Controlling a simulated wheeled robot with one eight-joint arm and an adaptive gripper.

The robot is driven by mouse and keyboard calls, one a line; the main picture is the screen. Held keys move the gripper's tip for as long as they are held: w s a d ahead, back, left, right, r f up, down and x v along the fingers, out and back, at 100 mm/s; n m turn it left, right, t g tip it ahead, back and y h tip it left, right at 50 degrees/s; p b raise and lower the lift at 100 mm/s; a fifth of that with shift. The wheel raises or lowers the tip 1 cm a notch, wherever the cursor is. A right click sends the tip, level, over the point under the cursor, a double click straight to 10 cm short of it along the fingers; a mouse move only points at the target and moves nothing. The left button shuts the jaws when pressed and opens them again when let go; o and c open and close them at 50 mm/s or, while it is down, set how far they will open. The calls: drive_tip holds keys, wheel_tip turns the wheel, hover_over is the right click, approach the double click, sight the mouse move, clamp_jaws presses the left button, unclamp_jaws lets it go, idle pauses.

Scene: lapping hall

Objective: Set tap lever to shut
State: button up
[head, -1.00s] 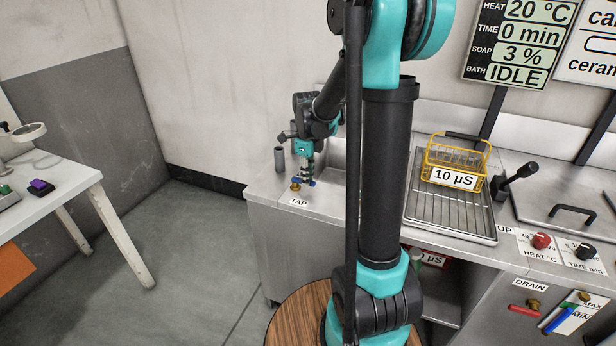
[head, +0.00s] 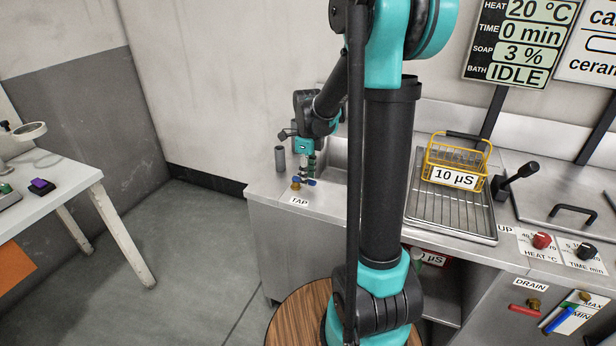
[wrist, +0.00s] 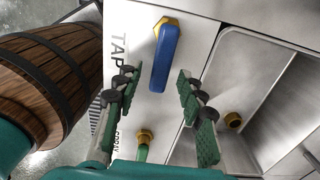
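The tap lever is a blue bar (wrist: 163,58) on a brass fitting (wrist: 167,24), beside the printed word TAP, in the wrist view. In the head view the blue lever (head: 309,182) shows small at the bench's left end, behind the TAP label (head: 299,202). My gripper (wrist: 157,77) is open, with one green-padded finger on each side of the lever's near end. I see gaps between the fingers and the lever. In the head view my gripper (head: 306,172) points down just over the tap.
A sink basin (wrist: 262,90) lies right of the tap in the wrist view. A grey cylinder (head: 280,158) stands behind the tap. A yellow basket (head: 457,160) stands on a rack farther right. A white table (head: 85,185) is at left, with open floor between.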

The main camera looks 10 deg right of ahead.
wheel_tip(320, 180, up, 12)
drive_tip(key=shift+f, duration=0.2)
drive_tip(key=shift+s, duration=0.1)
idle(0.3)
drive_tip(key=s+d+f+n+t, duration=0.1)
drive_tip(key=s+f+n+t, duration=0.1)
drive_tip(key=s+f+n, duration=0.5)
drive_tip(key=s+d+f+n+t, duration=0.1)
drive_tip(key=s+f+n, duration=0.7)
drive_tip(key=n, duration=1)
drive_tip(key=s+t, duration=0.1)
drive_tip(key=s, duration=0.3)
drive_tip(key=shift+s+d+f, duration=0.2)
drive_tip(key=shift+s+d, duration=0.05)
drive_tip(key=shift+s, duration=0.15)
